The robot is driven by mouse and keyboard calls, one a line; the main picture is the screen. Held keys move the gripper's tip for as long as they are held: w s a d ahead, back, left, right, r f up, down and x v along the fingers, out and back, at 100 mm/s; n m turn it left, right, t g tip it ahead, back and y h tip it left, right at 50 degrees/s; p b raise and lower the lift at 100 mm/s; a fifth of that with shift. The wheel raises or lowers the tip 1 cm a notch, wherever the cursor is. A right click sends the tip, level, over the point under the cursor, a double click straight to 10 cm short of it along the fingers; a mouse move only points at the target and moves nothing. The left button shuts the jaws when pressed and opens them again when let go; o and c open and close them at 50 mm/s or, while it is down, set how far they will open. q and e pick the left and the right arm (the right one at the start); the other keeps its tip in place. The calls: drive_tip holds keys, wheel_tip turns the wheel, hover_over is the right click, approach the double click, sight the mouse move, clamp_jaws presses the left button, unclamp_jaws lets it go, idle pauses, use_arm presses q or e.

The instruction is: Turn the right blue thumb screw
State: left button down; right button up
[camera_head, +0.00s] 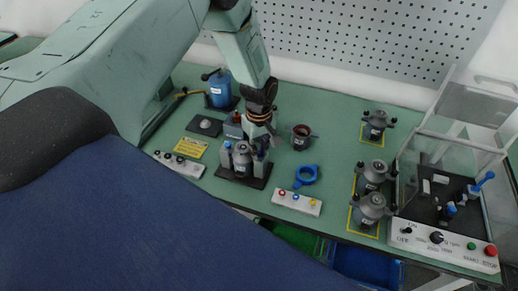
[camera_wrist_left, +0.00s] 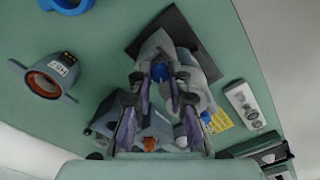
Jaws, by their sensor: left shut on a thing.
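The clamping fixture stands on a black base plate (camera_head: 231,176) in the middle of the bench, with a grey motor housing (camera_head: 242,162) held upright between its side blocks. My left gripper (camera_head: 261,133) reaches down over the fixture's right side. In the left wrist view its fingers (camera_wrist_left: 160,88) are shut on the right blue thumb screw (camera_wrist_left: 158,72), whose blue end shows between the tips. The other blue thumb screw (camera_wrist_left: 205,117) shows apart from the fingers. In the head view the gripper partly hides the right screw. My right gripper is not in view.
A blue ring (camera_head: 306,175) and a button strip (camera_head: 297,202) lie right of the fixture. A dark-centred housing (camera_head: 302,137) stands behind the ring. Several housings stand further right, beside a clear-walled test box (camera_head: 443,235).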

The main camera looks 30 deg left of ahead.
use_arm(q)
drive_tip(key=shift+m, duration=1.2)
drive_tip(key=c, duration=1.3)
unclamp_jaws()
drive_tip(key=shift+o, duration=0.2)
